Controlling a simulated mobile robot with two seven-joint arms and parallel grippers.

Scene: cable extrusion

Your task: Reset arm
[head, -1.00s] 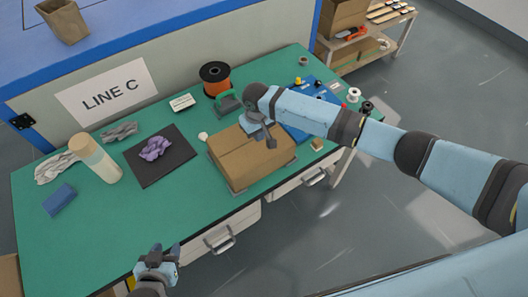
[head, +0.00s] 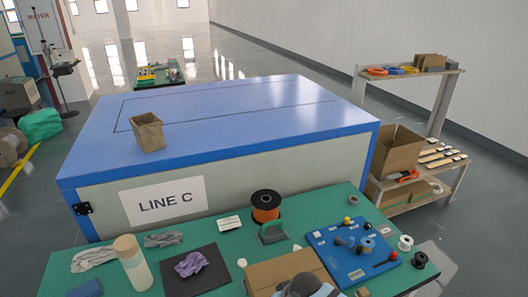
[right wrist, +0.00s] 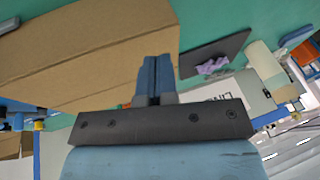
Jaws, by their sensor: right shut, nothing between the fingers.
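My right gripper (right wrist: 157,75) is in the right wrist view, its two blue-grey fingers together with nothing between them. It shows in front of the closed cardboard box (right wrist: 75,50); whether it touches the box cannot be told. In the head view only a dark and light-blue part of my right arm shows at the bottom edge, over the front of the box (head: 290,271). My left gripper is in neither current view. The green table (head: 225,260) runs along the bottom of the head view.
On the table are a dark mat (head: 212,278) with a purple cloth (head: 191,264), a cream bottle (head: 132,262), an orange spool (head: 266,206) and a blue board (head: 350,250) with small parts. The blue-topped LINE C machine (head: 230,115) stands behind; a shelf (head: 415,190) stands right.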

